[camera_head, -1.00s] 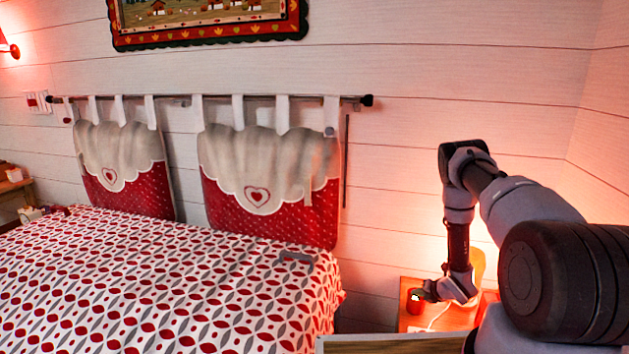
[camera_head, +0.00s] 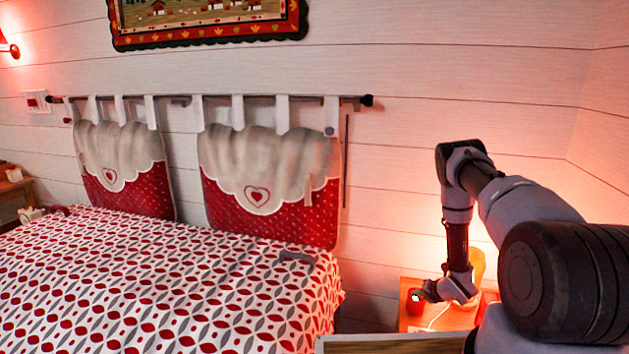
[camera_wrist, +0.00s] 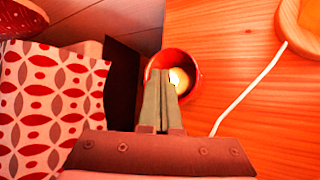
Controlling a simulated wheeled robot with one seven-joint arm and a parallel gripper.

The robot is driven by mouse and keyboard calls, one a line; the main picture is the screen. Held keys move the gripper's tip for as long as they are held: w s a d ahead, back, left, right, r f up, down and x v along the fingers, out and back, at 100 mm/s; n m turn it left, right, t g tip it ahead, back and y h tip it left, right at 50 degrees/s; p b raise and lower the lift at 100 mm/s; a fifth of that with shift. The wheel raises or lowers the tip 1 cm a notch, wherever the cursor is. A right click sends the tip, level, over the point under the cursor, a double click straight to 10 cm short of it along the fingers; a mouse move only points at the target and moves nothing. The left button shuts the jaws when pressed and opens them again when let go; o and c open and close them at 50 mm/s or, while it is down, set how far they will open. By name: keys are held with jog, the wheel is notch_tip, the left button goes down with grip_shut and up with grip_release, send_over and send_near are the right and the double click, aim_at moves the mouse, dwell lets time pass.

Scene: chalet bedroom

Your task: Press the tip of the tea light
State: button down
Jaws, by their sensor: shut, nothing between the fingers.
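The tea light (camera_wrist: 178,80) glows pale yellow inside a round red holder (camera_wrist: 194,77) in the wrist view. The holder stands on the wooden nightstand near its bed-side edge. In the head view the red holder (camera_head: 415,302) shows small, with a bright spot in it. My gripper (camera_wrist: 163,72) is shut and empty, pointing down over the holder. Its fingertips overlap the left part of the opening and lie just left of the tea light's bright centre. The fingers hide part of the holder, and I cannot tell whether they touch the tea light.
The wooden nightstand (camera_wrist: 235,40) has a white cord (camera_wrist: 245,95) running across it, right of the holder. A lamp base (camera_wrist: 300,25) stands at the upper right. The bed (camera_head: 160,285) with its red and white patterned cover lies to the left, beyond a dark gap.

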notch_tip(320, 180, up, 6)
dwell(0.6)
jog(key=shift+w+r, duration=0.1)
